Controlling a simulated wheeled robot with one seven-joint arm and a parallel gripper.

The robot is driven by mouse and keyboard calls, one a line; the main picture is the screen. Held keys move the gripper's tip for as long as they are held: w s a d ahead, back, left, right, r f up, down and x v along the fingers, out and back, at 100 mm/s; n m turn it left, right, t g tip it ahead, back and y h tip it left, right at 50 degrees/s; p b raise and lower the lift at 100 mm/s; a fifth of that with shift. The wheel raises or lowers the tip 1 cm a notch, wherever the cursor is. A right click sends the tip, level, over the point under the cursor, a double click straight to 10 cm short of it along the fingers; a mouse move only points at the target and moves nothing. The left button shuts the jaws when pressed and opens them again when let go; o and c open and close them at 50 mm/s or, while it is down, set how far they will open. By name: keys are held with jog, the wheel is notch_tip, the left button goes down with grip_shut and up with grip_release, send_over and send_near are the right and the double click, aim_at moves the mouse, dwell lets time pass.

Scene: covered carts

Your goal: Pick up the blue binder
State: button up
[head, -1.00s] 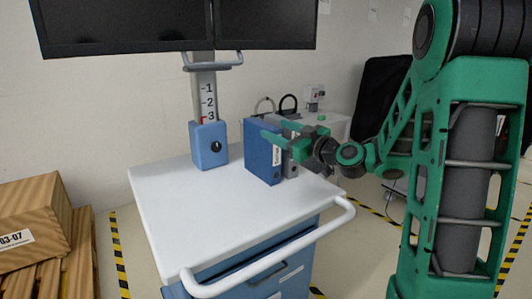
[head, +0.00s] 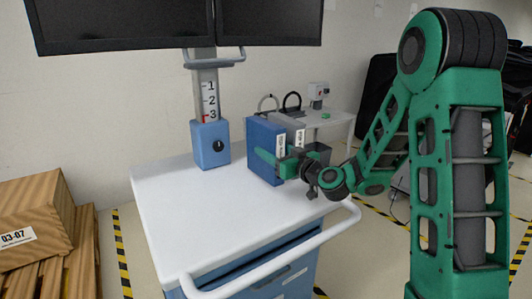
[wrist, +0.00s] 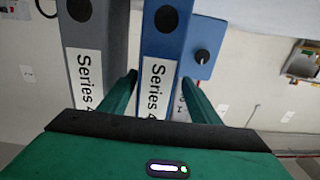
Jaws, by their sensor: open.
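The blue binder (head: 258,140) stands upright on the white cart top (head: 205,210), with its labelled spine facing my gripper. A grey binder (head: 288,123) stands beside it on the right, and a dark grey thing is partly hidden behind my wrist. My gripper (head: 278,162) is open at the spine side of the blue binder. In the wrist view, the blue binder (wrist: 163,45) shows between my two fingers (wrist: 162,100), and the grey binder (wrist: 92,50) is to the left. I cannot tell whether the fingers touch the binder.
A blue box with a black knob (head: 210,145) sits on the monitor column behind the cart top. A white handle rail (head: 290,250) runs along the cart's front. Cardboard boxes (head: 35,220) are at the left. The front and left of the cart top are clear.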

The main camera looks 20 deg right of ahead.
jog(key=shift+d+f+x, duration=0.1)
jog(key=shift+d+x, duration=0.1)
jog(key=shift+x, duration=1.2)
jog(key=shift+d+f+x, duration=0.1)
jog(key=shift+d+x, duration=0.05)
jog(key=shift+x, duration=1.25)
jog(key=shift+w, duration=0.1)
grip_shut()
